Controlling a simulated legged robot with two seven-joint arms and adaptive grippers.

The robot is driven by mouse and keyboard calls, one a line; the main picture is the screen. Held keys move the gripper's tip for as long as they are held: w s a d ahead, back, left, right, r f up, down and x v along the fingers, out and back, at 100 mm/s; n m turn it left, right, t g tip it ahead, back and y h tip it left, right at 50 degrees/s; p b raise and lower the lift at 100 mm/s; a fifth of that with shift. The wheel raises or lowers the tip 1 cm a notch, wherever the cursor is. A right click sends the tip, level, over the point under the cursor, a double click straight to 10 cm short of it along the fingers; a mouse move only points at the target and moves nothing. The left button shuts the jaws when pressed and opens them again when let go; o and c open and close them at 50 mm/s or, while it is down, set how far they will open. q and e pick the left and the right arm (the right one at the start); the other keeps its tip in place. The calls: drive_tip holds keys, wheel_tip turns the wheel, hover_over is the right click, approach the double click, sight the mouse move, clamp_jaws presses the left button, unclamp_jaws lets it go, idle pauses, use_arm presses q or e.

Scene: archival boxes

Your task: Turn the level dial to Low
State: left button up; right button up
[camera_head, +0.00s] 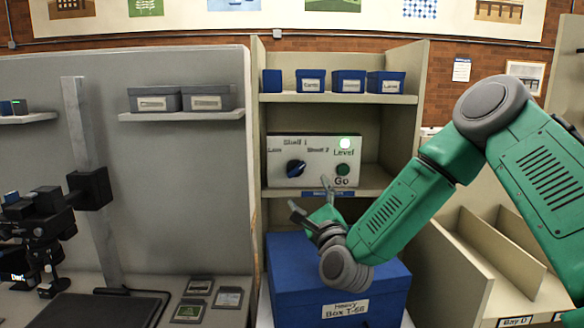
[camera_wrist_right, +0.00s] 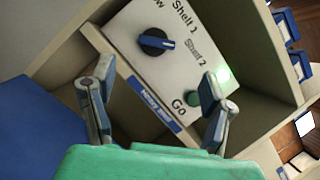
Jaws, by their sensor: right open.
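The white control panel (camera_head: 317,178) stands on the middle shelf, with its blue level dial (camera_head: 296,168) on the left. The dial also shows in the right wrist view (camera_wrist_right: 156,42); its pointer is turned up and right, toward the Shelf 2 side. The labels Low, Shelf 1 and Shelf 2 lie around it. My right gripper (camera_head: 311,196) is below and in front of the panel, fingers spread and empty. In the right wrist view my right gripper (camera_wrist_right: 158,100) is open, apart from the dial. My left gripper is not in view.
The green Go button (camera_head: 343,170) and a lit Level lamp (camera_head: 345,143) are right of the dial. A blue lidded box (camera_head: 290,275) stands below. The shelf edge (camera_head: 380,190) runs under the panel. Small blue boxes (camera_head: 348,82) stand above. Black equipment (camera_head: 40,225) is at left.

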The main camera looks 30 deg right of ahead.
sight(295, 171)
drive_tip(key=x, duration=0.3)
drive_tip(key=a+p+x, duration=0.1)
drive_tip(key=x, duration=0.3)
drive_tip(key=a+x, duration=0.1)
drive_tip(key=x, duration=0.2)
drive_tip(key=shift+w+d+r, duration=0.1)
drive_tip(key=shift+w+r, duration=0.15)
drive_tip(key=shift+w, duration=0.3)
drive_tip(key=shift+w+d+f, duration=0.1)
drive_tip(key=shift+d, duration=0.2)
drive_tip(key=d, duration=0.2)
drive_tip(key=shift+d+f, duration=0.35)
drive_tip(key=c, duration=0.4)
drive_tip(key=shift+d+f, duration=0.1)
drive_tip(key=shift+d, duration=0.05)
drive_tip(key=c, duration=0.7)
drive_tip(key=shift+w+a, duration=0.1)
drive_tip(key=shift+a, duration=0.15)
drive_tip(key=shift+c, duration=0.4)
drive_tip(key=shift+a+r, duration=0.4)
drive_tip(key=shift+a, duration=0.35)
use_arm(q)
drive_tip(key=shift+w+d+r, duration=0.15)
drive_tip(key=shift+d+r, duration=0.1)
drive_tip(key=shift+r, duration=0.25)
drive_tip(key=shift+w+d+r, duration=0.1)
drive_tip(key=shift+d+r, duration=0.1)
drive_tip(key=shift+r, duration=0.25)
